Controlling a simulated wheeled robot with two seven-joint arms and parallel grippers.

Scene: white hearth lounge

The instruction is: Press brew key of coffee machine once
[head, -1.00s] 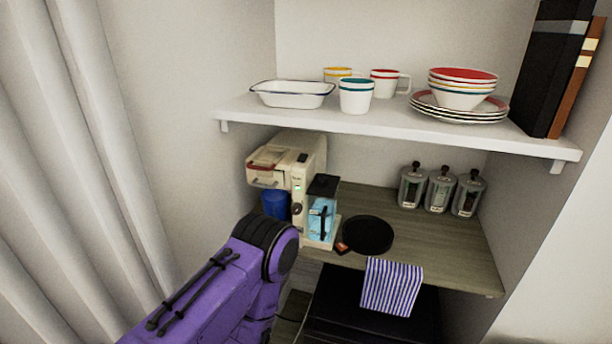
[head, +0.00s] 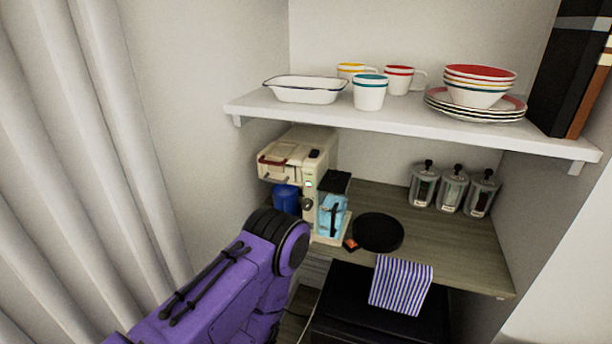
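The cream coffee machine (head: 293,158) stands on the wooden counter, at the left end of the niche under the white shelf. Its front has a small lit spot and a dark round knob; I cannot tell which part is the brew key. A blue container (head: 286,198) sits under its left side, and a light-blue jug (head: 331,214) with a dark handle stands at its right. My purple left arm reaches up from the bottom left, its dark joint in front of and below the machine. Neither gripper shows in the head view.
A black round plate or pan (head: 378,232) lies right of the machine. A striped towel (head: 400,284) hangs at the counter's front edge. Several grey canisters (head: 452,188) stand at the back right. The white shelf (head: 420,123) with dishes overhangs the counter.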

